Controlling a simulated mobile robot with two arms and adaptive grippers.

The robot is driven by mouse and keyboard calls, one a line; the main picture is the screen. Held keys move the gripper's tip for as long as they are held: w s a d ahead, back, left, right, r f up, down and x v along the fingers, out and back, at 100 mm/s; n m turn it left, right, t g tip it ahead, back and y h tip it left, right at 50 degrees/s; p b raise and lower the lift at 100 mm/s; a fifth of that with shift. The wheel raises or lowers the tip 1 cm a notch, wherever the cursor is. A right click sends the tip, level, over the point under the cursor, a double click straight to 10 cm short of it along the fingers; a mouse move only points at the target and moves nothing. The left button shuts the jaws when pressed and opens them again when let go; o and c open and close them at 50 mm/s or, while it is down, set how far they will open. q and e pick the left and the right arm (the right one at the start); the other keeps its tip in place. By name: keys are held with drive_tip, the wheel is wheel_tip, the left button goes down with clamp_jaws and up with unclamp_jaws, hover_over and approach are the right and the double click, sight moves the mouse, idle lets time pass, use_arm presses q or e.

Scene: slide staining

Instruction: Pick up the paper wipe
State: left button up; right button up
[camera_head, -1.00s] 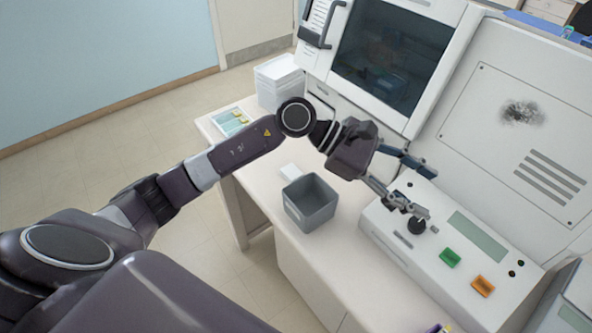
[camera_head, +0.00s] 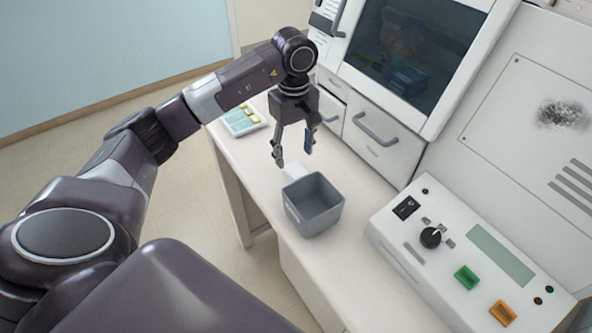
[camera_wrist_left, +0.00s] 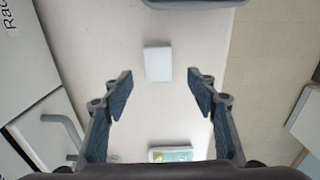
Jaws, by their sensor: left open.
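The paper wipe (camera_head: 292,171) looks like a small flat white pad on the counter, just behind the grey bin and partly hidden by it in the head view. In the left wrist view the wipe (camera_wrist_left: 158,64) lies flat, centred a little beyond the fingertips. My left gripper (camera_head: 294,158) points down above the counter, over the wipe's area. It is open and empty, and its two fingers also show apart in the left wrist view (camera_wrist_left: 160,76). My right gripper is not in view.
An open grey bin (camera_head: 318,212) stands close to the wipe. A slide tray (camera_head: 243,121) lies at the counter's far left corner. A white control panel (camera_head: 455,262) and a machine with drawers (camera_head: 380,138) border the right side. The counter (camera_head: 265,190) is otherwise clear here.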

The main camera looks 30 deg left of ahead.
sight(294, 168)
use_arm(q)
wheel_tip(294, 168, down, 4)
drive_tip(key=shift+w+f+p, duration=0.1)
drive_tip(key=shift+p, duration=1.1)
drive_tip(key=shift+a+f, duration=0.1)
drive_tip(key=shift+f, duration=0.4)
drive_tip(key=c, duration=0.8)
